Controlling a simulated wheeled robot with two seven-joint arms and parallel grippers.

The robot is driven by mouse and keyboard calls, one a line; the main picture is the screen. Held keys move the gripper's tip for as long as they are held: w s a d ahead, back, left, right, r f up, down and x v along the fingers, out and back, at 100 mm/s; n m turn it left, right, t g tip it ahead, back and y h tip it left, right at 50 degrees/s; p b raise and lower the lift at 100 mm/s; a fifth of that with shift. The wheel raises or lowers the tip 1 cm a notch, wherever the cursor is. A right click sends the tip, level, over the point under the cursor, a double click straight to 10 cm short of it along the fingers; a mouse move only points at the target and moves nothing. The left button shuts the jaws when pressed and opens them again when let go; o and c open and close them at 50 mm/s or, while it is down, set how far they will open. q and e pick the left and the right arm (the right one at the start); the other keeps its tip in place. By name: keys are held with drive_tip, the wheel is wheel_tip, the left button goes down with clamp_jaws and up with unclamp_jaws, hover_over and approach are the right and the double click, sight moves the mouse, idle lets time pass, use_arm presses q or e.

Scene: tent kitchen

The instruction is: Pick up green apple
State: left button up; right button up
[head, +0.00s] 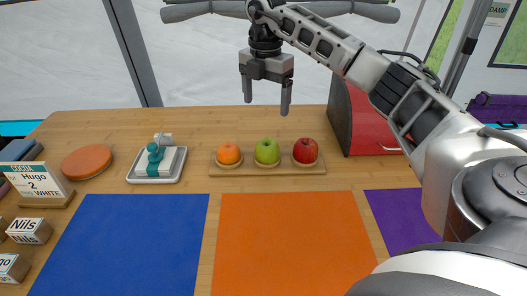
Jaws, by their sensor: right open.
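The green apple (267,151) sits in the middle of a wooden tray (318,170) in the head view. An orange (228,154) is on its left and a red apple (305,151) on its right. Each fruit rests on its own small round base. My right gripper (266,98) is open and empty, fingers pointing down, above and apart from the green apple. My left gripper does not show.
A red box with dark sides (370,128) stands right of the tray, under my right arm. A white dish (157,179) with a teal-tied item and a round terracotta disc (87,161) are on the left. Blue (125,245), orange (290,240) and purple (400,215) mats lie in front.

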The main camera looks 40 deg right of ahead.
sight(267, 143)
wheel_tip(267, 143, down, 8)
drive_tip(key=shift+b, duration=0.4)
drive_tip(key=f, duration=0.5)
drive_tip(key=shift+s+b, duration=0.3)
drive_tip(key=shift+s, duration=0.05)
drive_tip(key=c, duration=1.1)
